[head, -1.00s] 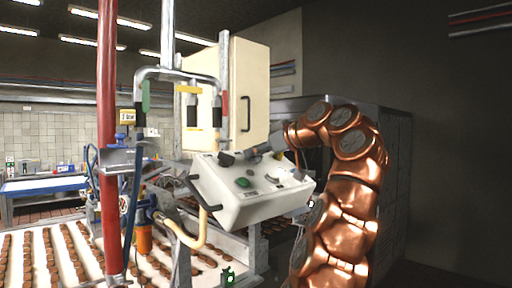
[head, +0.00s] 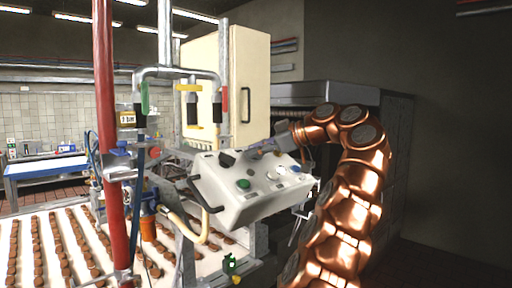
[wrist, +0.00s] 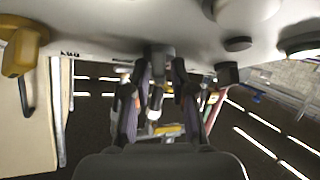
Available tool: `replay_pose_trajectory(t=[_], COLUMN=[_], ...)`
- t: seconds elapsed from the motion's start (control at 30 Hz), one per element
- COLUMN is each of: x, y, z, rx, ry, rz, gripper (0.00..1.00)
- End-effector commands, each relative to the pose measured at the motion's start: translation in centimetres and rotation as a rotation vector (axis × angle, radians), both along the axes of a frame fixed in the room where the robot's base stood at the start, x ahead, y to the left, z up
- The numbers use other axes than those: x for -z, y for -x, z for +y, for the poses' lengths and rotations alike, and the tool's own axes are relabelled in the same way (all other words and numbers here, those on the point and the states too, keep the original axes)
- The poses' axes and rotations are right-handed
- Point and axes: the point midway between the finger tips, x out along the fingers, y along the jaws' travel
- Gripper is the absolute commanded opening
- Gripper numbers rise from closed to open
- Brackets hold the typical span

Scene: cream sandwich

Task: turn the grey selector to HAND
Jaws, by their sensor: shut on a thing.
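The white control box (head: 228,208) stands tilted in the middle of the head view, with a green button and several knobs on its top. My gripper (head: 256,153) reaches in from the right at the box's back edge. In the wrist view the two dark fingers of my gripper (wrist: 158,85) point up to the panel. A grey block-like knob, the grey selector (wrist: 160,56), sits between their tips, and they are shut on it. In the head view my gripper mostly hides the selector. Its labels are too small to read, so I cannot tell its position.
A black knob (head: 227,159) and a green button (head: 243,184) are close by on the panel. A yellow-brown knob (wrist: 24,48) shows at left in the wrist view. A red pipe (head: 105,150) and a cream cabinet (head: 248,90) stand around the box. Biscuit rows lie on the conveyor (head: 28,222).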

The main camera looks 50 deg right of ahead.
Motion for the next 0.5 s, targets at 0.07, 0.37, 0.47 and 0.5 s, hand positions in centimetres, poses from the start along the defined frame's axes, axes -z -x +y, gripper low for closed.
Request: replay_pose_trajectory(t=[0.07,0.37,0.47,0.5], x=[0.62,0.66,0.57,0.5], y=[0.01,-0.01,-0.02,-0.02], z=[-0.11,-0.1,-0.08,-0.07], rx=[-0.002,-0.002,-0.002,-0.001], ry=[-0.005,-0.005,-0.004,-0.004], rz=[0.013,0.014,0.012,0.01], gripper=[0.0,0.29,0.36,0.36])
